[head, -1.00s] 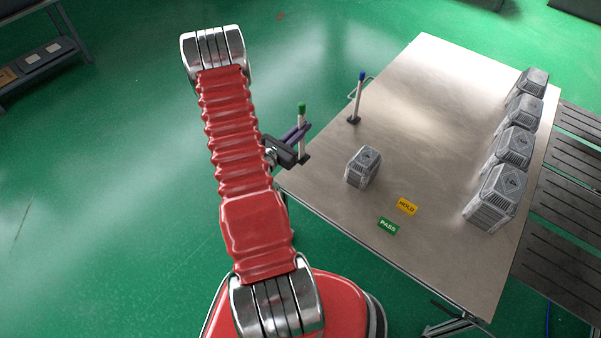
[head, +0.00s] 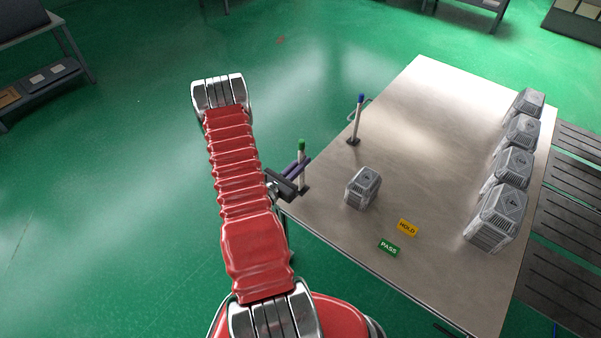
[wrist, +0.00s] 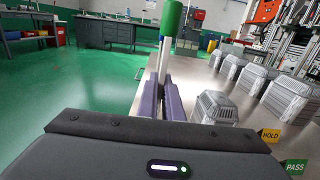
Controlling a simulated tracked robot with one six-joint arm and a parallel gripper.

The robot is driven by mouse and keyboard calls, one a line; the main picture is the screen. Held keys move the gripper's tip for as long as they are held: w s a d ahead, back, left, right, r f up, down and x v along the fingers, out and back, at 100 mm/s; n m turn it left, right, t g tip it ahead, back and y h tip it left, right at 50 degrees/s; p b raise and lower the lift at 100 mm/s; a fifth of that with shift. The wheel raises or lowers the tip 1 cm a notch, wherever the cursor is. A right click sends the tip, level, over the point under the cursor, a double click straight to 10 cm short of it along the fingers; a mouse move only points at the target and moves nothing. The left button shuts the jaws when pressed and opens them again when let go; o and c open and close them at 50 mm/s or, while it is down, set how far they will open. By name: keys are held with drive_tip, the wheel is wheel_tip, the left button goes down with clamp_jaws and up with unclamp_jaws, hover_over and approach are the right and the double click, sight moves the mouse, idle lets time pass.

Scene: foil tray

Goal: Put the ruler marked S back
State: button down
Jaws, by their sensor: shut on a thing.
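My gripper (head: 298,169) is at the near left edge of the table, its purple fingers shut on a slim pale stick with a green top (head: 301,147). The stick is upright, its lower end at a small dark base (head: 305,188); I cannot tell whether it is seated there. In the wrist view the green top (wrist: 171,18) rises above the fingers (wrist: 161,100), which hide the lower stick. A similar stick with a blue top (head: 360,99) stands in a dark base farther back. No letter S is readable and no flat ruler shows.
A grey ribbed block (head: 363,188) stands right of my gripper. Several like it (head: 498,217) line the table's right side. A yellow HOLD label (head: 407,227) and a green PASS label (head: 389,247) lie near the front. The middle of the metal table (head: 430,150) is clear.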

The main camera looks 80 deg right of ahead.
drive_tip(key=shift+f, duration=2.1)
drive_tip(key=c, duration=1.9)
unclamp_jaws()
drive_tip(key=shift+v, duration=6.05)
